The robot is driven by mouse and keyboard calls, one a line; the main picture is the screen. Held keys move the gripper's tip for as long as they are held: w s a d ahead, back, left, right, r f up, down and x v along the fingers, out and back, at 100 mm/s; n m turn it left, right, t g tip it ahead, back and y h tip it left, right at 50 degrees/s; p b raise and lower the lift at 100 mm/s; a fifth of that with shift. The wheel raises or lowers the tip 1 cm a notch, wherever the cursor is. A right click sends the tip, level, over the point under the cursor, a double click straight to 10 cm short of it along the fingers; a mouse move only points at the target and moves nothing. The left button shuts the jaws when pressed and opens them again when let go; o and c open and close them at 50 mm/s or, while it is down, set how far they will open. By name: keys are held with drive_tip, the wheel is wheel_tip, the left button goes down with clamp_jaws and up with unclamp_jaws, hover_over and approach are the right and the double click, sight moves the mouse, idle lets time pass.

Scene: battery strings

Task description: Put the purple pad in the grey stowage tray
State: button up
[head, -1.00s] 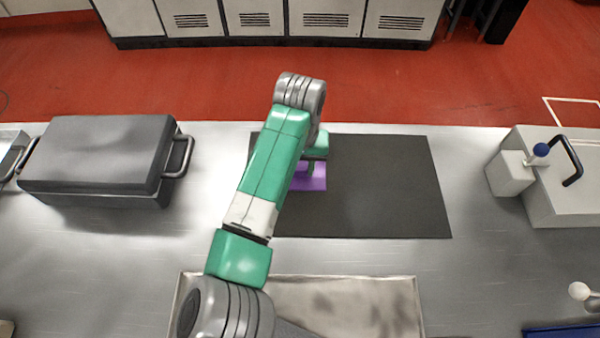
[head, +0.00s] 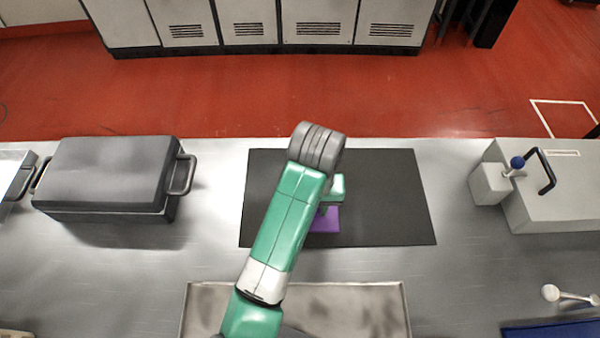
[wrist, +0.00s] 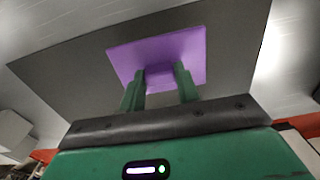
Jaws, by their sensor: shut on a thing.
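The purple pad (head: 325,220) is a flat square plate, partly hidden behind my arm in the head view. It also shows in the wrist view (wrist: 190,45), over the dark mat. My gripper (wrist: 159,78) is shut on the raised purple part in the middle of the pad, one green finger on each side. I cannot tell how high the pad is above the mat. A shallow grey metal tray (head: 355,312) with a stained floor lies at the front of the bench, cut off by the bottom edge and partly covered by my arm.
The dark mat (head: 395,200) lies on the steel bench behind the tray. A dark grey case (head: 105,175) with handles stands at left. A pale box (head: 555,205) with a dark handle and a blue-knobbed block (head: 492,184) stand at right.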

drive_tip(key=s+p, duration=0.1)
drive_tip(key=s+d+p, duration=0.1)
drive_tip(key=s, duration=0.1)
drive_tip(key=s+r, duration=0.1)
drive_tip(key=s, duration=0.1)
drive_tip(key=shift+s+d+r+p, duration=0.1)
drive_tip(key=shift+d+p, duration=0.3)
drive_tip(key=shift+s+d+f, duration=0.2)
drive_tip(key=shift+s+d, duration=0.05)
drive_tip(key=shift+s, duration=0.2)
